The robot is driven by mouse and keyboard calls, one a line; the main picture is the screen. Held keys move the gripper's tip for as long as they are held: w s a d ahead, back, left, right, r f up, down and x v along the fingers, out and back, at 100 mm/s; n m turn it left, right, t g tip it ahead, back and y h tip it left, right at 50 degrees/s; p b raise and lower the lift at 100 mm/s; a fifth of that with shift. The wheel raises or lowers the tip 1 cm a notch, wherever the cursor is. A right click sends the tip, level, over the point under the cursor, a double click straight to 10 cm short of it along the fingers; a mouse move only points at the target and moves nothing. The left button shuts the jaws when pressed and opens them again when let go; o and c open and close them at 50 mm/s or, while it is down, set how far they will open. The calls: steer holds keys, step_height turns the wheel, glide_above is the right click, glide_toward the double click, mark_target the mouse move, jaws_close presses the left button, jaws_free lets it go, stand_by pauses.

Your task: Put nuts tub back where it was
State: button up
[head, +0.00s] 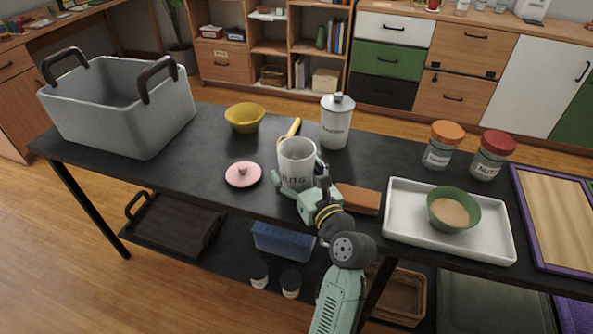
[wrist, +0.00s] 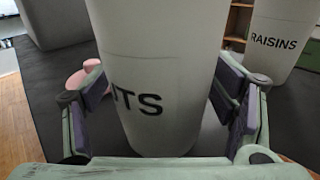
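The nuts tub (head: 296,160) is a white, open-topped tub marked NUTS. It is upright near the front edge of the dark table, and I cannot tell whether its base touches the tabletop. My gripper (head: 313,185) is at its front right side in the head view. In the wrist view, the gripper's fingers (wrist: 162,96) lie on either side of the nuts tub (wrist: 165,65), close to its walls. I cannot tell whether both pads press on it.
A pink lid (head: 243,174) lies left of the tub. A white raisins canister (head: 337,122) stands behind it, and a yellow bowl (head: 245,117) behind left. A brown block (head: 358,199) and white tray (head: 400,226) are to the right. A grey bin (head: 122,115) stands far left.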

steer(key=shift+o, duration=0.3)
steer(key=shift+s+r, duration=0.1)
steer(key=b+v, duration=0.2)
steer(key=v, duration=0.9)
steer(key=shift+s+d, duration=0.25)
steer(key=shift+s, duration=0.05)
